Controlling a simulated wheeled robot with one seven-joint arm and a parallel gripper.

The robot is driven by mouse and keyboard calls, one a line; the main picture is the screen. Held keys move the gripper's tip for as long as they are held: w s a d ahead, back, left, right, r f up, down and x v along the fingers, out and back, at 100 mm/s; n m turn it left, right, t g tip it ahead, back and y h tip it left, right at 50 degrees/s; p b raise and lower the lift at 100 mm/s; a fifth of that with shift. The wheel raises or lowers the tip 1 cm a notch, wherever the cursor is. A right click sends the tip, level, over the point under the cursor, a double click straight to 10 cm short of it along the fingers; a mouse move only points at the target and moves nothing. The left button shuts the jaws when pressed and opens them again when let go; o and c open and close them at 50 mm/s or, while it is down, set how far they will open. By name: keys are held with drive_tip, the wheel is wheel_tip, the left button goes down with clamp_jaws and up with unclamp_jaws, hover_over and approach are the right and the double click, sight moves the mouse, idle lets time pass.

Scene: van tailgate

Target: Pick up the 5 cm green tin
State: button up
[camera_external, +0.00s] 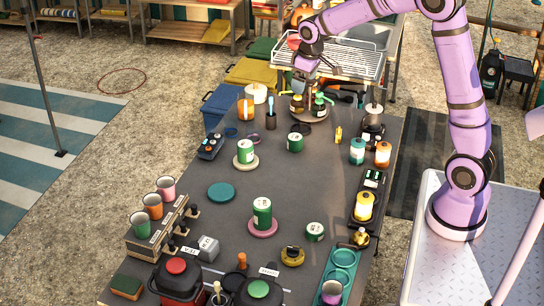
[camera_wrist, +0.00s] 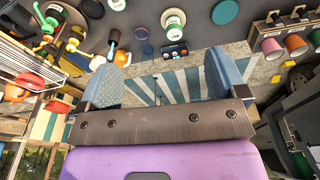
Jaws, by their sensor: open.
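Several green tins with white labels stand on the dark table. One (camera_external: 245,152) is on a cream saucer, one (camera_external: 295,142) is directly on the table, a taller one (camera_external: 262,212) is on a pink plate, and a low one (camera_external: 315,231) is nearer the front. I cannot tell by sight which is 5 cm. My gripper (camera_external: 301,80) is above the table's far end, beyond all the tins. In the wrist view my gripper (camera_wrist: 162,80) is open, with nothing between the fingers; the saucer tin (camera_wrist: 173,22) shows above them.
A round tray with bottles (camera_external: 310,112) is below my gripper. A wire rack (camera_external: 345,60) stands behind it. Orange and teal jars (camera_external: 357,151) line the right edge. Cups in a holder (camera_external: 153,205) are at left. A teal disc (camera_external: 222,193) lies mid-table with bare surface around it.

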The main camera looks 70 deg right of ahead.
drive_tip(key=w+d+f+g, duration=0.1)
drive_tip(key=w+d+f, duration=0.4)
drive_tip(key=d+f, duration=0.55)
approach(295, 137)
drive_tip(key=shift+w+d+f+m+g, duration=0.15)
drive_tip(key=shift+d+f+m+g, duration=0.2)
drive_tip(key=shift+d+f, duration=0.2)
wheel_tip(295, 137, down, 4)
drive_tip(key=shift+f, duration=0.15)
drive_tip(key=shift+w+a+f, duration=0.1)
drive_tip(key=shift+a+f, duration=0.05)
drive_tip(key=shift+f, duration=1.25)
drive_tip(key=shift+w+a+f, duration=0.1)
drive_tip(key=shift+a+f, duration=0.05)
drive_tip(key=shift+f, duration=1.3)
drive_tip(key=c, duration=1.1)
